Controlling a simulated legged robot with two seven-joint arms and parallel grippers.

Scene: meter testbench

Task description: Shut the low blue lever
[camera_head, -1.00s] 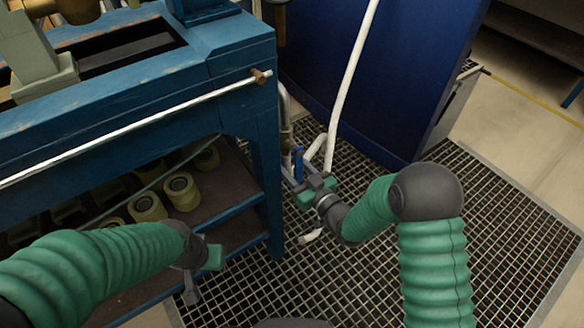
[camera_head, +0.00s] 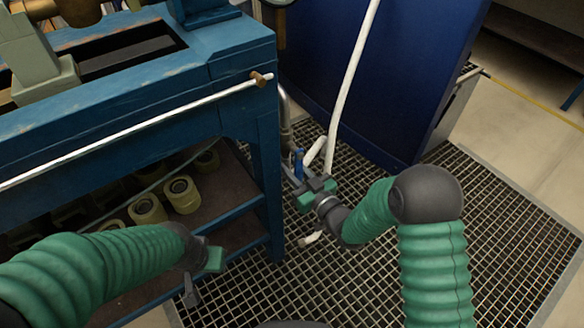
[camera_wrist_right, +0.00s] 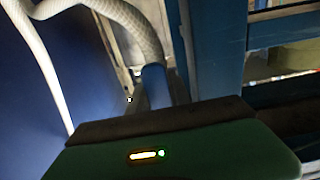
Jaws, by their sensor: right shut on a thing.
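The low blue lever (camera_head: 298,158) stands near the pipework beside the bench's right leg, low over the floor grating. It also shows in the wrist view as a blue grip (camera_wrist_right: 155,86) just beyond my gripper's edge. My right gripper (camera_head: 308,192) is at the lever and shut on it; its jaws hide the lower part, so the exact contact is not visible. My left gripper (camera_head: 203,278) is open and empty, in front of the bench's lower shelf, away from the lever.
The blue bench (camera_head: 235,80) with a white rail (camera_head: 130,132) stands at left, with yellowish rolls (camera_head: 182,195) on its lower shelf. A white hose (camera_head: 350,85) rises past the dark blue cabinet (camera_head: 400,60). The grating (camera_head: 460,230) at right is clear around my arm.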

